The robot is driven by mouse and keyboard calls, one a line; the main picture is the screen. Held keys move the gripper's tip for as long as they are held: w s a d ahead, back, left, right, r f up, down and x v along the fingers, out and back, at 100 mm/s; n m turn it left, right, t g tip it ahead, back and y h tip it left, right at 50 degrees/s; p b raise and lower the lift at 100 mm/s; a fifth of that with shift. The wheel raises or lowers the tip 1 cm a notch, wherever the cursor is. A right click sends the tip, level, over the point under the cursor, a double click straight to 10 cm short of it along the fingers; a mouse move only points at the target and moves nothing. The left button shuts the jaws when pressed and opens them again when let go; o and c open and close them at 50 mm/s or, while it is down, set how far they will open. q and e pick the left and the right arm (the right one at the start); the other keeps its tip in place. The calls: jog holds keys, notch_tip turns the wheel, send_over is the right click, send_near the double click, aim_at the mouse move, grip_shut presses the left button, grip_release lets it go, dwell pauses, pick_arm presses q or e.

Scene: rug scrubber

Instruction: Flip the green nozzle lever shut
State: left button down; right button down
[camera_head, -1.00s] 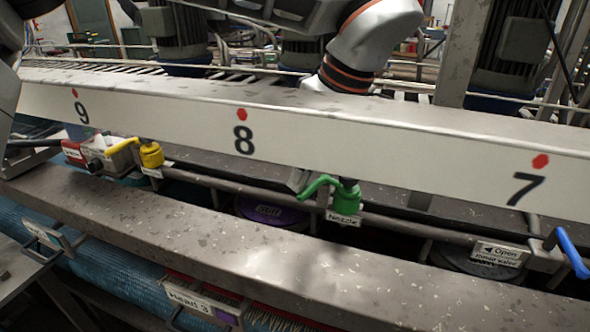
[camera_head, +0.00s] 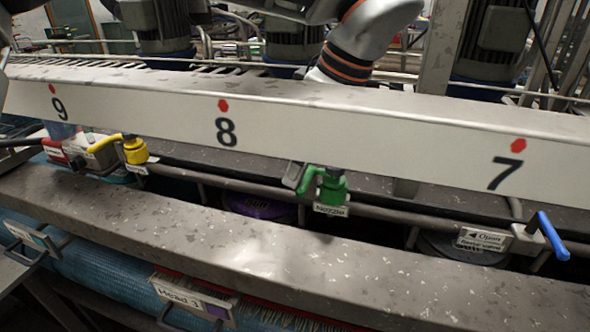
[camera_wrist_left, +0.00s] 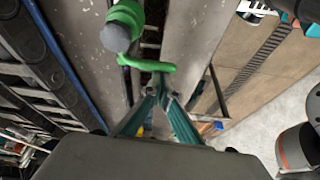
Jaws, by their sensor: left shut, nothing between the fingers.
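The green nozzle valve (camera_head: 333,186) sits below the white beam, above a "Nozzle" label. Its green lever (camera_head: 306,180) points left and slightly toward the viewer. Only a small grey part of my left gripper (camera_head: 291,174) shows under the beam, just left of the lever; the beam hides the rest. In the left wrist view the green lever (camera_wrist_left: 148,66) reaches right from the valve. My left gripper (camera_wrist_left: 160,87) is shut and empty, its tips close to the lever's free end; I cannot tell if they touch. My right gripper is not in view.
The white beam (camera_head: 290,121) crosses above the valves. A grey rail (camera_head: 225,225) runs in front. A yellow valve (camera_head: 134,150) is at left, a blue lever (camera_head: 553,236) with an "Open" sign (camera_head: 484,240) at right. A purple cap (camera_head: 257,207) lies low beside the nozzle.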

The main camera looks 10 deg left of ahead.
pick_arm(q)
jog(key=v, duration=1.2)
